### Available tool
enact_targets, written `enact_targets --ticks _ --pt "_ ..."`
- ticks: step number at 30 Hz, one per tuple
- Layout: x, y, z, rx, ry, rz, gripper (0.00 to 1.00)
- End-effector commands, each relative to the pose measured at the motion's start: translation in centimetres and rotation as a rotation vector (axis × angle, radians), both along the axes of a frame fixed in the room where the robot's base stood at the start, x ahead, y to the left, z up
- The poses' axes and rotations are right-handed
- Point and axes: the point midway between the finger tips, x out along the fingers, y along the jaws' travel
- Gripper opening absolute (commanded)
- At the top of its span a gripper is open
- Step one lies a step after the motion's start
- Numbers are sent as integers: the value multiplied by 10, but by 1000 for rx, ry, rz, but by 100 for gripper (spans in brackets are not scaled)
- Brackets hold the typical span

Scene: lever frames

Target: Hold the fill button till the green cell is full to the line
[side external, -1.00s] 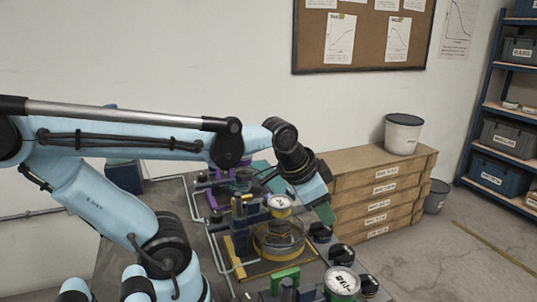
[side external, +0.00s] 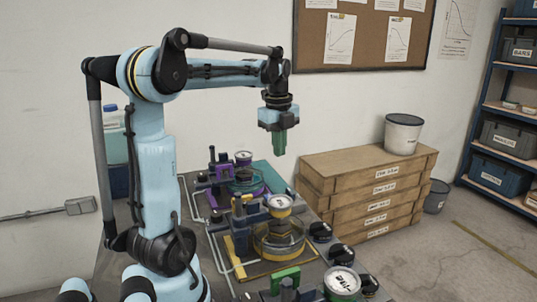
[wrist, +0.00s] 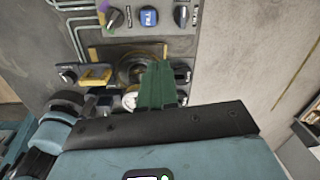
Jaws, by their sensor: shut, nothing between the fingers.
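In the side view, the green cell's green bracket (side external: 286,277) and round gauge (side external: 342,282) show at the bottom edge, with the rest of the cell cut off. Its fill level and line are not visible. A black knob or button (side external: 369,285) sits to the right of the gauge; I cannot tell which control is the fill button. My gripper (side external: 280,150) is shut and empty, its green fingers pointing down, high above the bench and apart from everything. In the wrist view my green fingers (wrist: 158,85) cover part of the bench.
The yellow cell (side external: 279,243) stands mid-bench with a gauge (side external: 279,204) on top; the purple cell (side external: 240,183) is behind it. Black controls (side external: 320,232) line the right side. Wooden crates (side external: 368,190) with a white bucket (side external: 402,134) stand beyond. The air around my gripper is free.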

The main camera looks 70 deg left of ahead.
Motion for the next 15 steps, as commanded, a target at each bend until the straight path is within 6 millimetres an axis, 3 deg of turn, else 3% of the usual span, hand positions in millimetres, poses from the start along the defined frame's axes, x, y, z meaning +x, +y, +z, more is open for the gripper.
enact_targets --ticks 6,15 --pt "-10 28 0 -31 47 -139 0" --pt "-13 33 0 -38 56 -178 0"
